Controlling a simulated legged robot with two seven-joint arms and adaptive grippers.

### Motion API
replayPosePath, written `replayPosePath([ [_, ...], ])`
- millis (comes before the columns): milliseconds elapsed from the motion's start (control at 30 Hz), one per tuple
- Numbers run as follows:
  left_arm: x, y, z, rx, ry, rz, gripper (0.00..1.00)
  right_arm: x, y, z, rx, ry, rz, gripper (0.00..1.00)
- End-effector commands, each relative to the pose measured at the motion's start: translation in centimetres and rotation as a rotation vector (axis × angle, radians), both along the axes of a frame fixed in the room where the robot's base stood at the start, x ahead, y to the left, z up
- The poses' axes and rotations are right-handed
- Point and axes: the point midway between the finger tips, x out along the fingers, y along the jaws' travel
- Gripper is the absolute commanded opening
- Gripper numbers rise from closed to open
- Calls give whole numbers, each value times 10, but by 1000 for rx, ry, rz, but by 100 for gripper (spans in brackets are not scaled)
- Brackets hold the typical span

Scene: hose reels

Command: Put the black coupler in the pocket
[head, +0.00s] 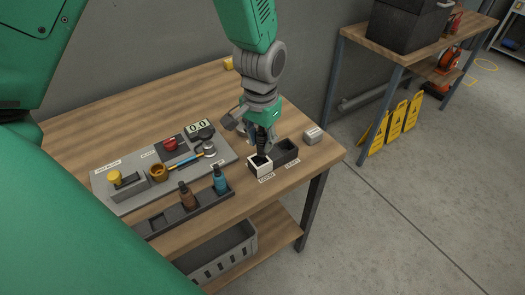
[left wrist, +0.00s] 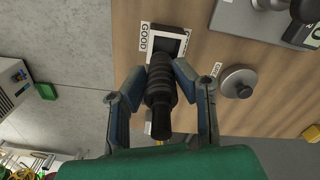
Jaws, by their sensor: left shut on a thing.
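My left gripper (head: 262,148) is shut on the black coupler (left wrist: 160,92). It holds the ribbed coupler between its two fingers (left wrist: 160,75) in the left wrist view. In the head view the gripper points down over the white-rimmed pocket (head: 261,167) at the table's front right. In the left wrist view this pocket (left wrist: 150,50) has a label reading GOOD, and the coupler's far end lies close to its opening. I cannot tell whether the end is inside or above it. A second, dark pocket (head: 288,153) adjoins it on the right. My right gripper is not in view.
A grey board (head: 128,202) with a red button (head: 170,142), a display (head: 198,127) and fittings lies left of the pockets. A black tray (head: 206,205) holds a brown bottle (head: 187,196) and a blue bottle (head: 220,180). A small grey block (head: 313,134) stands to the right.

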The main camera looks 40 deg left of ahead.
Motion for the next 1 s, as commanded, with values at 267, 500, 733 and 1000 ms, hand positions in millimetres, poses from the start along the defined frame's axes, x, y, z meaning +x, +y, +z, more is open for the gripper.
replayPosePath([
  [267,-1,-1,-36,1,2,1,0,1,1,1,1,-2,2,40],
  [500,-1,-5,-47,4,7,1,0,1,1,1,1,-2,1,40],
  [733,-1,-1,-47,1,2,1,37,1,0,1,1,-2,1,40],
  [1000,-1,1,-46,0,-1,1,45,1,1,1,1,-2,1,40],
])
